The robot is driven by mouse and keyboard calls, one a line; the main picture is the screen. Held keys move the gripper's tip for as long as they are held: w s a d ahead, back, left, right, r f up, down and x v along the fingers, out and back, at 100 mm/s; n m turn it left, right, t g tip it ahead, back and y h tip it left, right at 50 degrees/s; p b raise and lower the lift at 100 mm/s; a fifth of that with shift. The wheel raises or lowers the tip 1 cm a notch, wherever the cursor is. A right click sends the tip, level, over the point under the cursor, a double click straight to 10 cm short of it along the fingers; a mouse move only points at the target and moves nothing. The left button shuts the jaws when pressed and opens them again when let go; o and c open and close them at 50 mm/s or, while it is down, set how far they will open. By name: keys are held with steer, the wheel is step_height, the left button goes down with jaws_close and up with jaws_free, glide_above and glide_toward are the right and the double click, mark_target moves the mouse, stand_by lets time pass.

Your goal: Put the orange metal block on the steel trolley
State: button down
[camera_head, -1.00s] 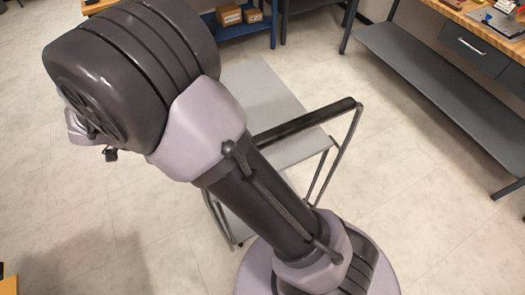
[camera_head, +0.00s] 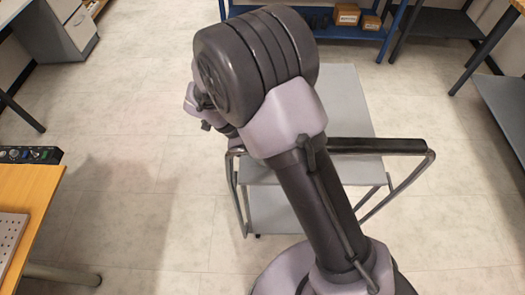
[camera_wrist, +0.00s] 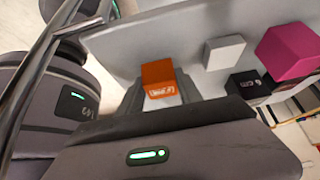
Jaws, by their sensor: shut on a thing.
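The steel trolley (camera_head: 348,112) stands behind my arm in the head view, with a flat grey top, a lower shelf and a black-gripped handle. My arm covers part of its top, and my gripper is hidden there. In the wrist view, my gripper (camera_wrist: 158,98) is shut on the orange metal block (camera_wrist: 158,72), which has white lettering on its near face. A broad grey surface (camera_wrist: 125,48) lies beyond the block, and a shiny metal tube crosses at left. I cannot tell whether the block touches that surface.
A grey block (camera_wrist: 223,52), a magenta block (camera_wrist: 289,52) and a black block (camera_wrist: 247,87) show right of the orange one. In the head view, a wooden-topped table (camera_head: 32,200) is at left and a blue shelf (camera_head: 330,30) at the back. Floor between table and trolley is clear.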

steer(key=shift+f, duration=0.15)
steer(key=c, duration=0.8)
jaws_free()
steer(key=shift+r, duration=0.3)
steer(key=p+v, duration=0.4)
steer(key=v, duration=0.8)
steer(key=shift+f, duration=0.1)
